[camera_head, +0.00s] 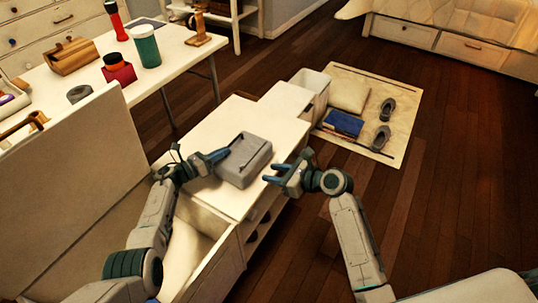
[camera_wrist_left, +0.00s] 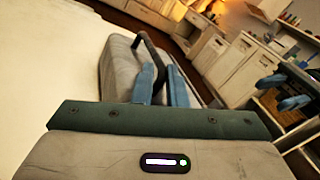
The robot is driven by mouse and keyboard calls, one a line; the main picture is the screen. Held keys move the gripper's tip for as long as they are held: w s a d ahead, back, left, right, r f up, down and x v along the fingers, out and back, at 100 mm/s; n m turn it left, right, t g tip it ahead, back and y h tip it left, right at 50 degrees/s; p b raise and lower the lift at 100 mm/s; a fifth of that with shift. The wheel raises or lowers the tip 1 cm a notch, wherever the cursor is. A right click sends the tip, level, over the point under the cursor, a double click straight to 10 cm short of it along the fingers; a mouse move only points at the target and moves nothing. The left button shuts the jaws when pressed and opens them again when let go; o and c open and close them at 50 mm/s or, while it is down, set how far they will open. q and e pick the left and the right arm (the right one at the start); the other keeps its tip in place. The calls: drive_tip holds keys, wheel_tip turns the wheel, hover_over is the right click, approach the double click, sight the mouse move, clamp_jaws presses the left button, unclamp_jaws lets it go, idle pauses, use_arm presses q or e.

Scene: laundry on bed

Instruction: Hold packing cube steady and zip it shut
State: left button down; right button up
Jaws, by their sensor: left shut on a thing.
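The grey packing cube (camera_head: 246,160) lies on the white top of a low cabinet. A dark strap or pull runs along its left side. My left gripper (camera_head: 222,154) is at the cube's left edge, shut on the packing cube at this dark part. In the left wrist view the cube (camera_wrist_left: 120,62) lies beyond the blue fingers (camera_wrist_left: 163,82), with the dark strip (camera_wrist_left: 150,52) rising between them; the exact contact is partly hidden. My right gripper (camera_head: 271,173) is open and empty, just right of the cube and apart from it.
The cabinet top (camera_head: 205,128) is clear around the cube. An open drawer or bin (camera_head: 190,240) is in front. A white table (camera_head: 95,85) with bottles and boxes stands at the back left. A mat (camera_head: 395,105) with shoes and folded cloth lies on the floor.

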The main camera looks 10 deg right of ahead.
use_arm(q)
drive_tip(key=c, duration=1.4)
unclamp_jaws()
drive_tip(key=shift+o, duration=0.2)
